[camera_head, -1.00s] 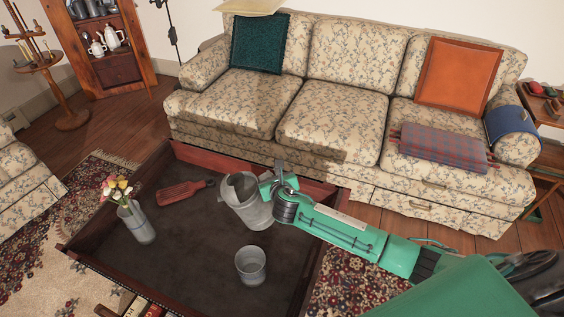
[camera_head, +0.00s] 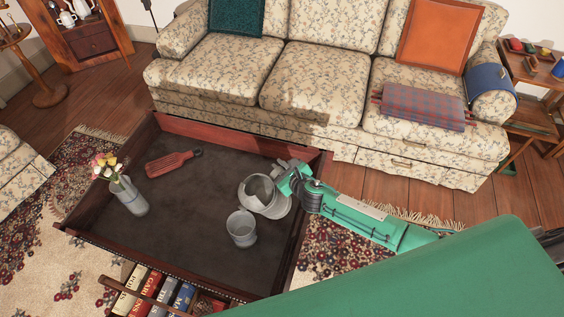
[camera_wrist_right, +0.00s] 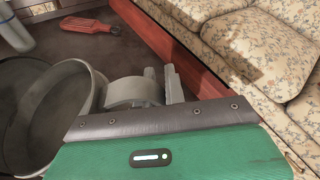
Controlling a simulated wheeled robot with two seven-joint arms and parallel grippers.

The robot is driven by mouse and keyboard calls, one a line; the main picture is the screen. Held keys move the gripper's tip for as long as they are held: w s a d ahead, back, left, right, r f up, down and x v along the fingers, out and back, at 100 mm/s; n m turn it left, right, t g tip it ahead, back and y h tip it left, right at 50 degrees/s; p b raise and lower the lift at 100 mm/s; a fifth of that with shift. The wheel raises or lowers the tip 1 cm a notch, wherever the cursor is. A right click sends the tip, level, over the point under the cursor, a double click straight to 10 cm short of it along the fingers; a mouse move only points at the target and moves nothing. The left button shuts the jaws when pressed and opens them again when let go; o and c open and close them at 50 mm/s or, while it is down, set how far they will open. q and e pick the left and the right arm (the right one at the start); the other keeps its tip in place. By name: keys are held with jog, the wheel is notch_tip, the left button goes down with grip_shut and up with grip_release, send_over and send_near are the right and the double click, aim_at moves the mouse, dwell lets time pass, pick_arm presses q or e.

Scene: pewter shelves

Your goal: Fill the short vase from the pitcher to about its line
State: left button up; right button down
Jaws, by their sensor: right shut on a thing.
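The grey pitcher (camera_head: 268,203) is in my right gripper (camera_head: 288,178), above the right part of the tray-like table top. The gripper is shut on the pitcher's right side; it also shows in the right wrist view (camera_wrist_right: 150,88). The pitcher (camera_wrist_right: 88,98) is tilted, its mouth toward the left and the short vase. The short vase (camera_head: 241,232), a small grey metal cup, stands upright just below and left of the pitcher. I cannot make out its line, its liquid level or any stream. My left gripper is not in view.
A taller grey vase with flowers (camera_head: 131,198) stands at the table's left. A red slotted paddle (camera_head: 170,163) lies near the back. The table's raised wooden rim (camera_head: 293,240) borders the right side. Books (camera_head: 160,295) sit below the front edge. The sofa (camera_head: 310,95) stands behind.

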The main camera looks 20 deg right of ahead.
jog(key=shift+s+a+r+n+t+h+b, duration=0.2)
jog(key=shift+a+r+n+b, duration=0.2)
jog(key=shift+a+n, duration=0.15)
jog(key=shift+s+a+r+n+t+h+b, duration=0.2)
jog(key=shift+a+r+n+b, duration=0.2)
jog(key=shift+n, duration=0.15)
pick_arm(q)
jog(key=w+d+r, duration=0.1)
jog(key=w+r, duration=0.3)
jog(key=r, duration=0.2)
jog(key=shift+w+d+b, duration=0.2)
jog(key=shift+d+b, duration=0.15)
pick_arm(e)
jog(key=shift+s+a+r+n+t+h, duration=0.15)
jog(key=shift+a+r+n+t+h, duration=0.15)
jog(key=shift+a+r+n, duration=0.15)
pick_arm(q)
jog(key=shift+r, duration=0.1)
pick_arm(e)
jog(key=shift+d+n+p, duration=0.1)
jog(key=shift+n+p, duration=0.55)
jog(key=shift+n, duration=0.3)
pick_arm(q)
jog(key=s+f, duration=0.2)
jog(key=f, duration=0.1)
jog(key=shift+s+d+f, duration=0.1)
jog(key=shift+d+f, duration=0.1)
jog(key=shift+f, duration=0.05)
